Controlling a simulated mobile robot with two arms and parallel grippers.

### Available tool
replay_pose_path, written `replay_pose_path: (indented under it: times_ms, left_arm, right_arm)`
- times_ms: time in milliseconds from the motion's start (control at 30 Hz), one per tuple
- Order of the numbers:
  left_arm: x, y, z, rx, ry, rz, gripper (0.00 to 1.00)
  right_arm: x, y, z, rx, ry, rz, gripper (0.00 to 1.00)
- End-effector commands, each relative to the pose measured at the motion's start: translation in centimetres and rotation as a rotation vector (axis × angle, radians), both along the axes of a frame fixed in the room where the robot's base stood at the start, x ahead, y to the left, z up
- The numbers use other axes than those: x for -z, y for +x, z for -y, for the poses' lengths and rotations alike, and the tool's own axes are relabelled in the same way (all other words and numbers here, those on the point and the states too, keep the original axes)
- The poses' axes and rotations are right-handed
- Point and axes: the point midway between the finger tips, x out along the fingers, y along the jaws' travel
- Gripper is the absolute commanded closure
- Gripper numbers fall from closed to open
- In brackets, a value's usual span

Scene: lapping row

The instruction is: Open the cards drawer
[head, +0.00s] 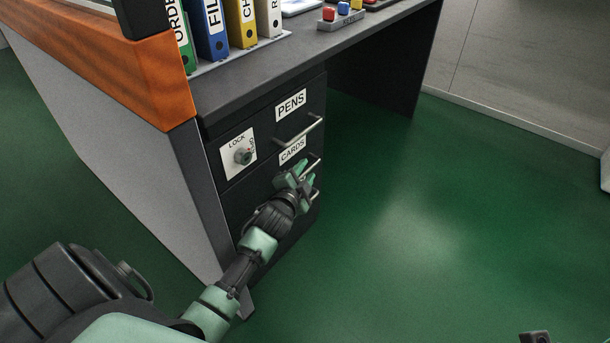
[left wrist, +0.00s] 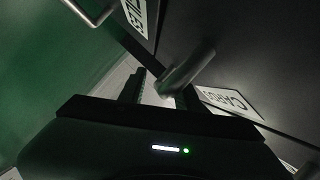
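The cards drawer (head: 262,182) is a dark front under the pens drawer, with a white CARDS label (head: 292,150). Its front looks flush with the cabinet. The label also shows in the left wrist view (left wrist: 231,101). My left gripper (head: 300,172) is at the drawer's bar handle and partly hides it in the head view. In the left wrist view the fingers stand apart, with the handle (left wrist: 187,72) reaching in between them. I see no clear grip on it. At the bottom right edge a small dark part (head: 535,338) shows, perhaps my right gripper; its fingers cannot be made out.
The pens drawer (head: 290,112) with its own handle is above, beside a lock plate (head: 238,154) with a knob. Another handle (left wrist: 92,12) and label show in the left wrist view. Binders (head: 207,30) stand on the desktop. The green floor (head: 430,220) to the right is clear.

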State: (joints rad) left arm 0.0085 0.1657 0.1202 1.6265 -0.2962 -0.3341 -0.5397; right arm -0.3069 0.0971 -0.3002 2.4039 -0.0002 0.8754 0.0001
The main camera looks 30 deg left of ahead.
Motion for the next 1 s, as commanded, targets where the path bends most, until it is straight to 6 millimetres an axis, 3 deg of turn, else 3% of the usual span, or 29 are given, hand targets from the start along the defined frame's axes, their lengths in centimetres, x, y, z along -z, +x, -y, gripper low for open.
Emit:
replay_pose_path:
  times_ms: [200,333,1000]
  left_arm:
    - [0.02,0.04,0.00,0.001,0.000,-0.001,0.67]
    - [0.02,0.03,0.00,0.000,0.000,-0.001,1.00]
    - [0.09,-0.01,0.03,0.000,-0.001,-0.002,1.00]
  right_arm:
    - [-0.07,0.00,-0.01,0.000,-0.001,0.001,0.64]
    - [-0.08,-0.01,-0.01,0.000,-0.001,0.001,0.64]
    - [-0.06,-0.05,0.02,0.000,0.001,0.002,0.64]
